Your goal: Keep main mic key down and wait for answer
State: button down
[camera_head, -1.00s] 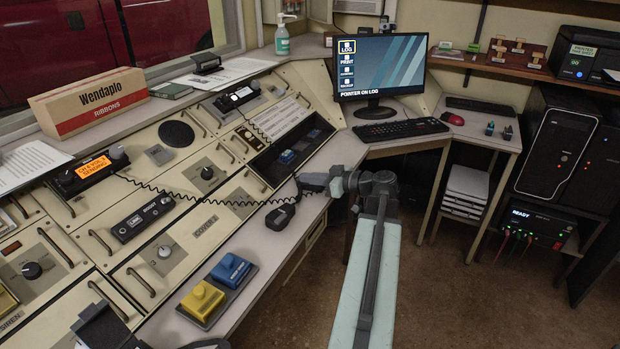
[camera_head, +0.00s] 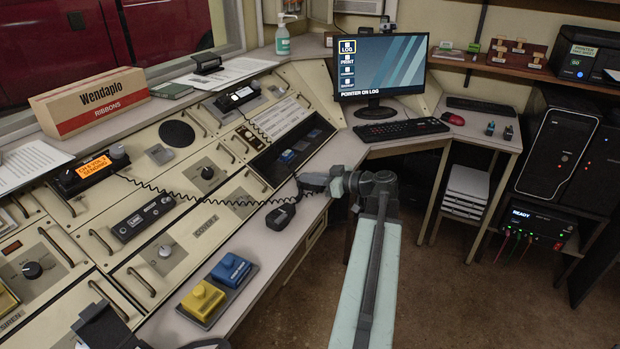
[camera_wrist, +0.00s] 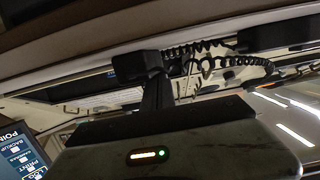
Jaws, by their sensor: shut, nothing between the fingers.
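The black hand mic (camera_head: 281,216) is at the front edge of the console, on a coiled cord that runs left to the main radio (camera_head: 91,171). The radio's orange display is lit and its last line appears to read SENDING. My gripper (camera_head: 301,183) is shut and empty, with its tips right at the mic and cord. In the wrist view, my dark gripper (camera_wrist: 157,92) reaches up to a black block that looks like the mic (camera_wrist: 138,65), with the coiled cord beside it. The mic key is hidden, so I cannot tell how far it is pressed.
Yellow (camera_head: 202,300) and blue (camera_head: 231,269) pedals or blocks stand on the console's front ledge. A monitor (camera_head: 381,66) and keyboard (camera_head: 401,129) are on the desk behind. A second radio with a corded mic (camera_head: 238,98) is farther back.

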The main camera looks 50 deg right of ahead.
jog(key=shift+s+a+f, duration=0.1)
jog(key=shift+a+f, duration=0.05)
jog(key=shift+f, duration=0.25)
notch_tip(320, 180, up, 6)
jog(key=p, duration=0.6)
jog(key=shift+r, duration=0.15)
jog(key=f+v, duration=0.2)
jog(key=v, duration=0.7)
jog(key=shift+s+d+r+p, duration=0.2)
jog(key=shift+s+r+p, duration=0.2)
jog(key=shift+r+p, duration=0.05)
